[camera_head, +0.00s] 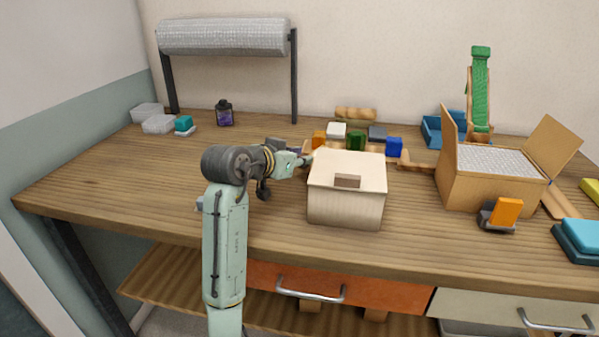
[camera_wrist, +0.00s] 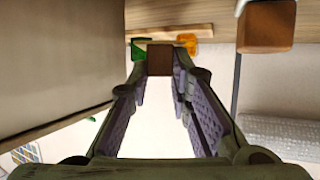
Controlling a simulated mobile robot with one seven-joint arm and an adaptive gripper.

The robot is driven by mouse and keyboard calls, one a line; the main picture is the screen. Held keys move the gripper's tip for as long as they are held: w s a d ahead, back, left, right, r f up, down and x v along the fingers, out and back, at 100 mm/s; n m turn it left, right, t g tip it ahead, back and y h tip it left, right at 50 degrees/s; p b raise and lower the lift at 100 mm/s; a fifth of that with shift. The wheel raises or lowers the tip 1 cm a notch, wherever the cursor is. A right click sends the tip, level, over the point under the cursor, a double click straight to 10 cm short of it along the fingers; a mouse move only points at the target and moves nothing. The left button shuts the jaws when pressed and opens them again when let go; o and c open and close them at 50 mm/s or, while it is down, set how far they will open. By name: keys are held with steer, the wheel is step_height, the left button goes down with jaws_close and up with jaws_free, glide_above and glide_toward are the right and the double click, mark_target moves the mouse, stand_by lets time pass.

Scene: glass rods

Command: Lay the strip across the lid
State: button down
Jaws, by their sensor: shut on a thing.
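The cream box with its pale lid (camera_head: 348,165) stands upright on the workbench, right of my gripper. A brown rectangular patch (camera_head: 347,181) shows at the lid's front edge; I cannot tell whether it is separate from the box. My gripper (camera_head: 307,159) is beside the lid's left edge. In the wrist view its fingertips are closed around a small brown piece (camera_wrist: 159,60), which appears to be the strip seen end-on. Most of its length is hidden. The box's side (camera_wrist: 60,60) fills the left of that view.
Coloured blocks (camera_head: 356,141) stand behind the box. An open carton (camera_head: 492,180) is to the right, with an orange block on a dark stand (camera_head: 504,212) in front. A wrap roll (camera_head: 225,37) hangs at the back. The bench left of my arm is largely clear.

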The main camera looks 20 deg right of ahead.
mark_target(299, 187)
steer(key=shift+f, duration=2.25)
steer(key=c, duration=1.5)
jaws_free()
steer(key=shift+f, duration=0.1)
steer(key=shift+o, duration=0.2)
steer(key=shift+r+p, duration=0.2)
steer(key=shift+p, duration=0.1)
steer(key=b+v, duration=0.2)
steer(key=v, duration=1)
steer(key=shift+f, duration=0.1)
